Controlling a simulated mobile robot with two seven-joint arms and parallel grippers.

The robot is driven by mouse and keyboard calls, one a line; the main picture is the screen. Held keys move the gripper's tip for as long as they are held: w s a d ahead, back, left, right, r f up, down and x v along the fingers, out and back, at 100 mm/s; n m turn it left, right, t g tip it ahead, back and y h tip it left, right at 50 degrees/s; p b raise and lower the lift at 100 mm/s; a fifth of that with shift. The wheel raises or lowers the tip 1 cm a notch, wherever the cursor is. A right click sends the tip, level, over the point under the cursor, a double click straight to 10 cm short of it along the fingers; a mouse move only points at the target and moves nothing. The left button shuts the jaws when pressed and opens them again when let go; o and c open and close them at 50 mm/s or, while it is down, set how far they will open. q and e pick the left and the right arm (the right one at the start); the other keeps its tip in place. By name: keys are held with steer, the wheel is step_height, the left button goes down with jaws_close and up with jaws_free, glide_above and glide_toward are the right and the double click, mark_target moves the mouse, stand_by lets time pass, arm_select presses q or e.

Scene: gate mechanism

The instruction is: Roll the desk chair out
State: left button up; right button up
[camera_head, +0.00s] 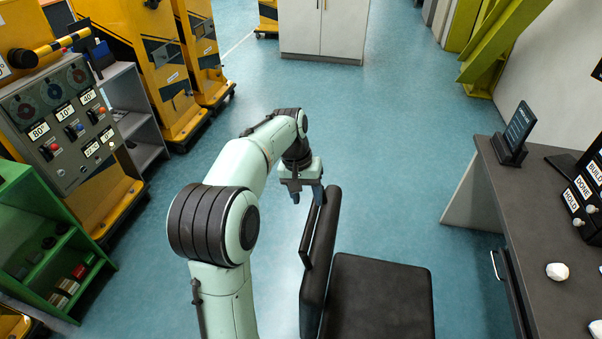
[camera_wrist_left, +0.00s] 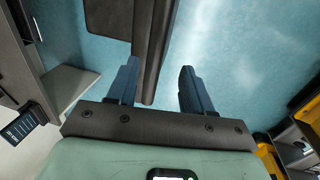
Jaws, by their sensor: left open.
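The desk chair has a dark seat (camera_head: 378,300) and an upright dark backrest (camera_head: 318,262) on the seat's left side, in the lower middle of the head view. My left gripper (camera_head: 302,192) is above the far end of the backrest, pointing down. In the left wrist view, my left gripper (camera_wrist_left: 160,68) is open with its two blue fingers apart. The backrest (camera_wrist_left: 153,45) runs into the gap between them, closer to the left finger. Contact cannot be told. Part of the seat (camera_wrist_left: 108,20) shows beyond. The chair's base and wheels are hidden. My right gripper is out of view.
A dark-topped desk (camera_head: 527,205) with a tablet (camera_head: 515,130) stands to the right of the chair. A green shelf (camera_head: 45,235) and yellow machines (camera_head: 150,60) line the left. The blue floor (camera_head: 370,120) is clear ahead, up to a white cabinet (camera_head: 322,28).

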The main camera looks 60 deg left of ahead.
arm_select(q)
step_height(320, 180, up, 9)
steer(key=s+a+p, duration=0.1)
steer(key=shift+s+f, duration=0.15)
steer(key=shift+s, duration=0.05)
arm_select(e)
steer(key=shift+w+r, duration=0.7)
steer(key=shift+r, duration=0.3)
arm_select(q)
steer(key=shift+s+a, duration=0.1)
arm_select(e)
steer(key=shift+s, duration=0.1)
